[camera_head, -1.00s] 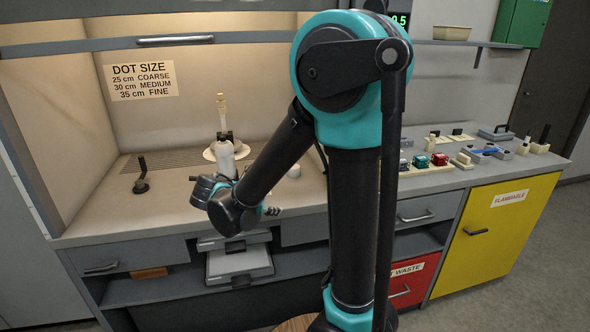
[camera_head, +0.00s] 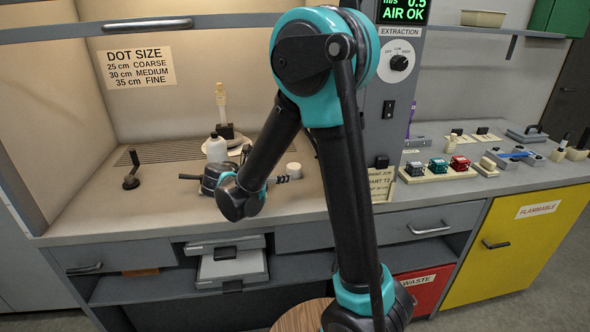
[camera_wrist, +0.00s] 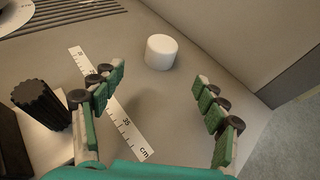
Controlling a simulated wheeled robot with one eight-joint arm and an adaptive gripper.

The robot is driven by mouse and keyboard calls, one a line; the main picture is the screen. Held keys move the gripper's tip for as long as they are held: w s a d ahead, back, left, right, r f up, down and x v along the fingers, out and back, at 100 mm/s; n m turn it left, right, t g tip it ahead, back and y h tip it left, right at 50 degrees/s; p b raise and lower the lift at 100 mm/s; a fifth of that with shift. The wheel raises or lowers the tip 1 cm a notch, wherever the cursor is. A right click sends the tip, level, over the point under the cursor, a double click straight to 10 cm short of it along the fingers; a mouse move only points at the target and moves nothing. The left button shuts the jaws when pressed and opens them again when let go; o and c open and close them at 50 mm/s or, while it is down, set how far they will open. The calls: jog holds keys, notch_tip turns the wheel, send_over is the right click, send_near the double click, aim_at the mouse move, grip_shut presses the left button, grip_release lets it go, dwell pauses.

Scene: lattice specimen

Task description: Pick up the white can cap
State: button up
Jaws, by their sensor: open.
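The white can cap (camera_wrist: 161,52) stands on the grey counter in the wrist view, a short white cylinder ahead of my gripper (camera_wrist: 162,95). My gripper is open, with green finger pads either side and nothing between them but counter and part of a ruler. The cap lies beyond the fingertips, roughly in line with the gap, not touched. In the head view the white cap (camera_head: 294,170) sits on the counter just right of my gripper (camera_head: 285,179), whose fingers show small and dark.
A white ruler (camera_wrist: 128,129) lies under the left finger. A black ribbed knob (camera_wrist: 40,103) stands at left. The counter's right edge is near my right finger; bare counter surrounds the cap.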

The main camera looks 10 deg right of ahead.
aim_at(289, 171)
jog(key=x, duration=0.6)
jog(key=shift+w+d, duration=0.1)
jog(key=shift+d, duration=0.05)
jog(key=shift+x, duration=2.7)
jog(key=shift+r, duration=0.2)
jog(key=c, duration=0.9)
jog(key=shift+r, duration=0.15)
